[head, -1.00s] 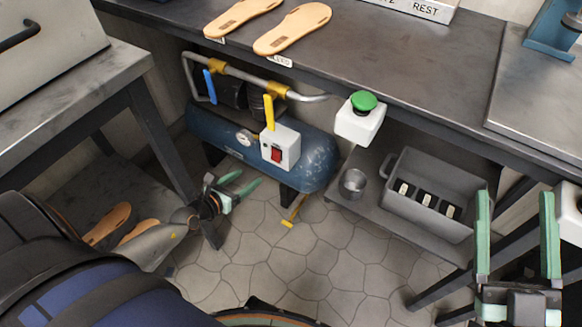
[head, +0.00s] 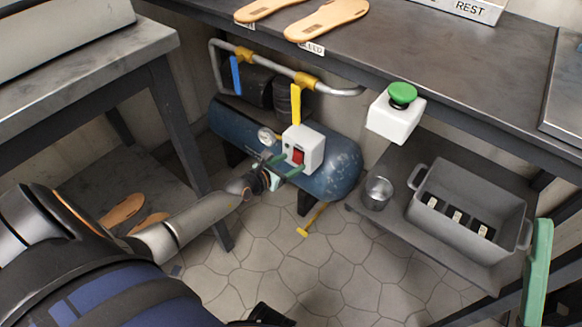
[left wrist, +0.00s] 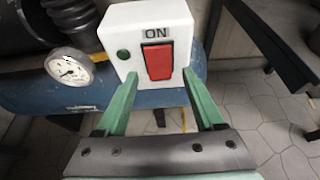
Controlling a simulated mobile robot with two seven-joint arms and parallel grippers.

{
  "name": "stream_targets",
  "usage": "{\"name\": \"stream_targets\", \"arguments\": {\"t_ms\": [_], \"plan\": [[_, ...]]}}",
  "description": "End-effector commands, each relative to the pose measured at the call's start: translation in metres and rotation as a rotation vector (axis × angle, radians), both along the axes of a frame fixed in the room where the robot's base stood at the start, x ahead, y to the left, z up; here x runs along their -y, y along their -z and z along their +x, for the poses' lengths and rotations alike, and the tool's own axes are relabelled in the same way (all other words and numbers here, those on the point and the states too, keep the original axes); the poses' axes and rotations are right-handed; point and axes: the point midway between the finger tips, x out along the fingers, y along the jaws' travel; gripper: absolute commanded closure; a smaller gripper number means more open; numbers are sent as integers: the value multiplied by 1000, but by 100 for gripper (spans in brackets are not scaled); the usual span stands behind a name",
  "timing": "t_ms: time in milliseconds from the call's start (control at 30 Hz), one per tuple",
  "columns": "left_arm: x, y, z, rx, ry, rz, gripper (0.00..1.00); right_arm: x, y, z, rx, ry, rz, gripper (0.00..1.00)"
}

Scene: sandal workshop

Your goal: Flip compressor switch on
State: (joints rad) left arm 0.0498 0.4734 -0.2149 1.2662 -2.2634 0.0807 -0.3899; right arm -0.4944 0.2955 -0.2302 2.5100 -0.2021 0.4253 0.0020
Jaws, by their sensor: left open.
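The compressor (head: 340,172) is a blue tank under the bench. Its white switch box (head: 312,142) carries a red rocker switch (head: 299,157). In the left wrist view the red switch (left wrist: 158,62) sits below the word ON, with a small dark green round part (left wrist: 123,55) to its left. My left gripper (head: 290,164) is open in front of the box. In the left wrist view its green fingertips (left wrist: 160,76) lie on either side of the switch; whether they touch the box I cannot tell. One green finger of my right gripper (head: 538,272) shows at the right edge.
A pressure gauge (head: 266,136) is left of the box. Pipes with a yellow lever (head: 296,103) and a blue lever (head: 236,75) run above. A green button on a white box (head: 395,115), a metal cup (head: 377,193) and a grey crate (head: 421,222) are to the right.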

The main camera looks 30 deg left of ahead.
Motion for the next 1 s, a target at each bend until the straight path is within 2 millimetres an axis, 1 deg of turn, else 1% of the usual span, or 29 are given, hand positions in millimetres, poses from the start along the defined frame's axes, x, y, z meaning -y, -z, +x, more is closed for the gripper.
{"name": "stream_targets", "arguments": {"t_ms": [33,133,400,467,1000], "plan": [[0,3,4,0,0,0,30,0,4,0,-2,-3,2,25],[1,3,7,1,0,-1,30,0,5,0,-4,-6,4,25],[1,3,8,0,0,-1,30,-1,5,0,-6,-6,5,25],[1,3,8,0,0,-1,36,-1,5,0,-6,-6,5,25],[1,3,8,0,0,-1,96,-1,5,0,-7,-7,4,25]]}}
